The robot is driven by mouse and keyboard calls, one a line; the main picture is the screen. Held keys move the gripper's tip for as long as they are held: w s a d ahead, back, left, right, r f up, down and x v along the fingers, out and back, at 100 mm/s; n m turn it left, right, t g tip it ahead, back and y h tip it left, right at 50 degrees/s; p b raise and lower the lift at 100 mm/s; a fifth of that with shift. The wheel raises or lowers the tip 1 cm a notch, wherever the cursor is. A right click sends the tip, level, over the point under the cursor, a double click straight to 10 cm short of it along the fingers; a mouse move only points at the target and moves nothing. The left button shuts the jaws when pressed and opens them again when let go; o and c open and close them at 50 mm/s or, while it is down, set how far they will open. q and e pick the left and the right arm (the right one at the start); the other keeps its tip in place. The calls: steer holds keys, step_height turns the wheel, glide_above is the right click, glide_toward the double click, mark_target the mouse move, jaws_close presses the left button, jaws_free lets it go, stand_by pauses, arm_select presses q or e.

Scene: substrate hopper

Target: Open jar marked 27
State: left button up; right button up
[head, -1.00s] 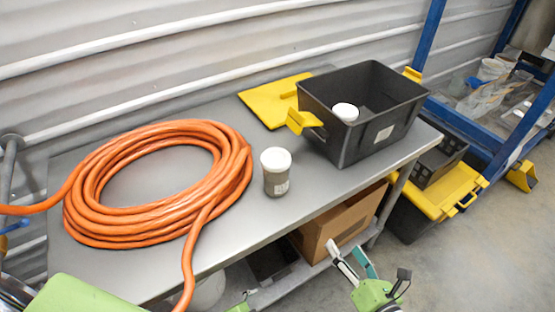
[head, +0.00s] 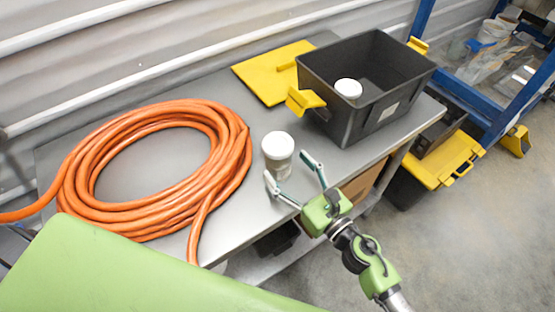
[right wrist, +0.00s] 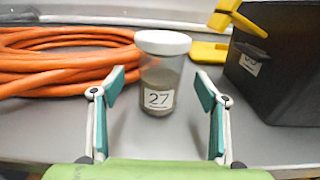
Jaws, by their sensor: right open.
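The jar marked 27 (right wrist: 158,85) stands upright on the grey table, a clear jar with a white lid and greyish contents. Its label faces the right wrist camera. The same jar shows in the head view (head: 278,154), between the hose and the black bin. My right gripper (head: 288,172) is open at the jar's near side, its fingertips (right wrist: 157,84) apart to either side of the jar in the wrist view and not visibly touching it. A second white-lidded jar (head: 348,89) is inside the black bin; its label is not readable. My left gripper is not in view.
A coiled orange hose (head: 240,170) covers the table's left part. A black bin (head: 400,100) with yellow handles stands at right, a yellow lid (head: 262,82) behind it. Below right are a black and yellow toolbox (head: 445,165) and a blue rack (head: 497,120).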

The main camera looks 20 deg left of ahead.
steer(key=shift+w+a+r, duration=0.1)
steer(key=shift+w+a, duration=0.05)
steer(key=p+x, duration=0.1)
steer(key=x, duration=0.3)
steer(key=shift+w+r+p, duration=0.15)
steer(key=shift+p, duration=0.2)
steer(key=shift+w+a, duration=0.15)
steer(key=shift+a, duration=0.15)
steer(key=shift+d, duration=0.1)
steer(key=c, duration=1.5)
